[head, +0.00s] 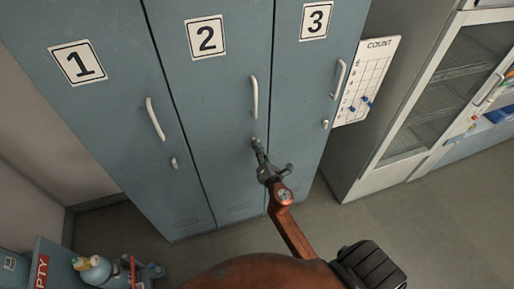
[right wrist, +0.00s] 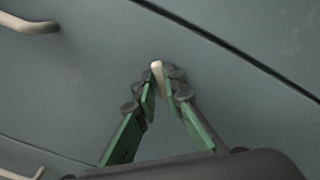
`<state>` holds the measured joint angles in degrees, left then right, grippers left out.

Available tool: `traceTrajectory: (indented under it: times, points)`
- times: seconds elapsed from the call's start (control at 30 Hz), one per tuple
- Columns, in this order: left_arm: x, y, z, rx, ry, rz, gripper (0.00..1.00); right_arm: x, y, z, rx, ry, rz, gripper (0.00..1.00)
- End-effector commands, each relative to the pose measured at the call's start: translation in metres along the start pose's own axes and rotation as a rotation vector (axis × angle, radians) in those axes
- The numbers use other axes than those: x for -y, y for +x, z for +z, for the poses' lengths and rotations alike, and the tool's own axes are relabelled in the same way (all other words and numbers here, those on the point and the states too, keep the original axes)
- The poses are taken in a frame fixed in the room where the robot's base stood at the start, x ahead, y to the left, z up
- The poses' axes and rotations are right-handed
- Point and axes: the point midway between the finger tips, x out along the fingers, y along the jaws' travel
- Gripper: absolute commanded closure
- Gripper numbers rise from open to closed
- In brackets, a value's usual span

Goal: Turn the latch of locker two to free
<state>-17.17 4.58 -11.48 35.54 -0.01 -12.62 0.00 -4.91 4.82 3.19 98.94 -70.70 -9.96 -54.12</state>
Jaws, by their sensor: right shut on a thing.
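Locker two (head: 216,108) is the middle blue-grey locker door, with a white bar handle (head: 254,97) and a number 2 plate. Its small pale latch (right wrist: 157,68) sits below the handle and shows between the fingertips in the right wrist view. My right gripper (head: 257,146) is at the latch and shut on it; in the right wrist view its green-sided fingers (right wrist: 162,88) close in from both sides of the latch. In the head view the fingers hide most of the latch, so its angle is hard to tell. My left gripper is not in view.
Locker one (head: 100,120) and locker three (head: 300,100) flank it, each with a handle and small latch. A count board (head: 368,75) and a glass-door cabinet (head: 440,95) stand right. Bottles (head: 92,268) stand at lower left. The floor (head: 400,225) is clear.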

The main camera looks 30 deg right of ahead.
Motion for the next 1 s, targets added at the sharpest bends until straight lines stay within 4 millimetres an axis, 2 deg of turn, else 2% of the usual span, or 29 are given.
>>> traceTrajectory:
  times: [0.5,0.8,1.0]
  points:
    - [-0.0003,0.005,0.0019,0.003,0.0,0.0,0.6,0.0025,-0.0002,-0.0006,0.001,0.466,-0.001,1.0]
    - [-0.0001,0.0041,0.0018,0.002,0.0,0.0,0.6,0.0032,-0.0001,-0.0011,0.001,0.64,-0.001,1.0]
    - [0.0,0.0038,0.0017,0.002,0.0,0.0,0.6,0.0036,-0.0001,-0.0012,0.001,0.694,-0.001,1.0]
